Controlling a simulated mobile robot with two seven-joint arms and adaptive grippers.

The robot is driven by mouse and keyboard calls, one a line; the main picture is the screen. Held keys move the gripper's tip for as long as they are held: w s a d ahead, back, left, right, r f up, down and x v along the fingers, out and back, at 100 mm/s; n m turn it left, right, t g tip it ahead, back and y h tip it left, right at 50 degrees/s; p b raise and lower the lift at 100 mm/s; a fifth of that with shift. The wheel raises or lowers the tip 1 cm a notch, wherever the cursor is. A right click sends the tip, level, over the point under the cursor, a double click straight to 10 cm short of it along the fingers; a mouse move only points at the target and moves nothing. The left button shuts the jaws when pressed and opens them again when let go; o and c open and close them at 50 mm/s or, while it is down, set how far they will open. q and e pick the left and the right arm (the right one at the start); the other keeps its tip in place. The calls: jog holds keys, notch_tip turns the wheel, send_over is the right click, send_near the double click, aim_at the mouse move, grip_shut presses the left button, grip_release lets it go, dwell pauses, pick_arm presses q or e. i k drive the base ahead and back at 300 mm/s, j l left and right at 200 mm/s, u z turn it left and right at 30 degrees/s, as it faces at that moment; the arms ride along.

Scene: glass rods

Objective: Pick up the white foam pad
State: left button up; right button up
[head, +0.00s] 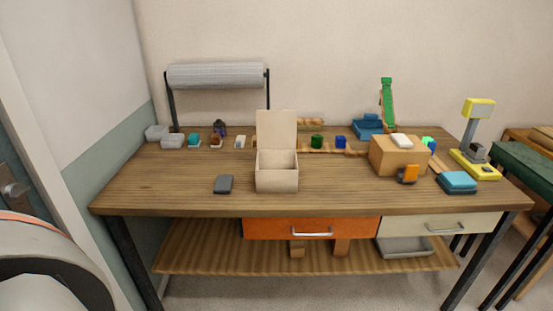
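A flat white pad (402,140), which looks like the foam pad, lies on top of a brown cardboard box (385,157) at the right of the wooden workbench (330,185). A smaller cream-white block (240,142) stands at the back left of the bench; its material cannot be told. Neither of my grippers is in view.
An open cream box (277,178) with a raised lid stands mid-bench, a dark grey block (224,184) left of it. An orange item (408,174) is at the cardboard box's front. Blue pads (458,182) and a yellow stand (477,140) are at right. The front left is mostly clear.

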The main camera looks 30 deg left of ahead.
aim_at(400, 140)
jog(key=i+l+u, duration=0.1)
jog(key=i+l, duration=0.65)
jog(key=l, duration=0.15)
